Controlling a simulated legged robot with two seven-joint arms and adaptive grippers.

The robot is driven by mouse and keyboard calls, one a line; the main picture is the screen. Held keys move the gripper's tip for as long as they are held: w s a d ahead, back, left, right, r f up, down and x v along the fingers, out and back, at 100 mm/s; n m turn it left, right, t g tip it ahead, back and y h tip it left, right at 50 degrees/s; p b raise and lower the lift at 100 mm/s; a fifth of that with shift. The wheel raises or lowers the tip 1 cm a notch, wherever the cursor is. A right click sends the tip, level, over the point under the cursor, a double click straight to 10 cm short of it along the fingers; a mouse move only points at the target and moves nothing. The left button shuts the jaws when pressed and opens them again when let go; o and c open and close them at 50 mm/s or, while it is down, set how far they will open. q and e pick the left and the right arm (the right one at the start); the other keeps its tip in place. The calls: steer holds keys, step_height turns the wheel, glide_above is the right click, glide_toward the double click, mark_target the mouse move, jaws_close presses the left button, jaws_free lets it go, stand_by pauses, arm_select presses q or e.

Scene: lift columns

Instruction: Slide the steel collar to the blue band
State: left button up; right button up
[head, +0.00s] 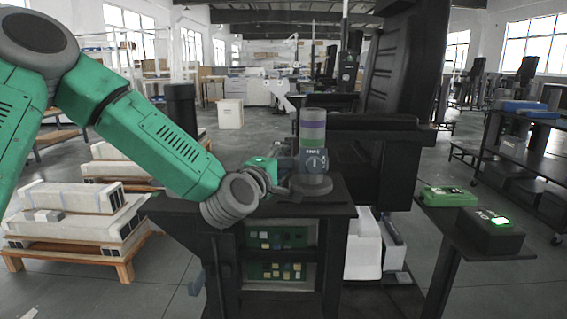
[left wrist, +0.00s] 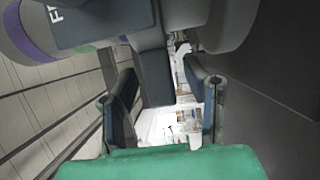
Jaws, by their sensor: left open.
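An upright grey column (head: 314,131) stands on a round base on the dark bench, with a violet-blue band (head: 312,117) near its top. A dark blue-grey collar (head: 313,161) with white lettering sits around the column, below the band. In the left wrist view the collar (left wrist: 100,18) fills the upper part, with the violet band (left wrist: 28,35) and a thin green strip beside it. My left gripper (head: 284,184) is open, beside the collar's lower left. In the left wrist view a dark block reaches down toward the space between its fingers (left wrist: 165,92); contact cannot be told. My right gripper is out of view.
The dark bench (head: 335,192) has shelves of coloured parts below. At right, a stand carries a green box (head: 447,196) and a black box (head: 490,231) with a lit green button. A large black machine stands behind the column. Pallets (head: 75,243) lie at left.

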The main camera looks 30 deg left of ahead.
arm_select(q)
steer(key=s, duration=0.4)
steer(key=s+d, duration=0.1)
steer(key=s, duration=0.2)
steer(key=shift+w, duration=0.1)
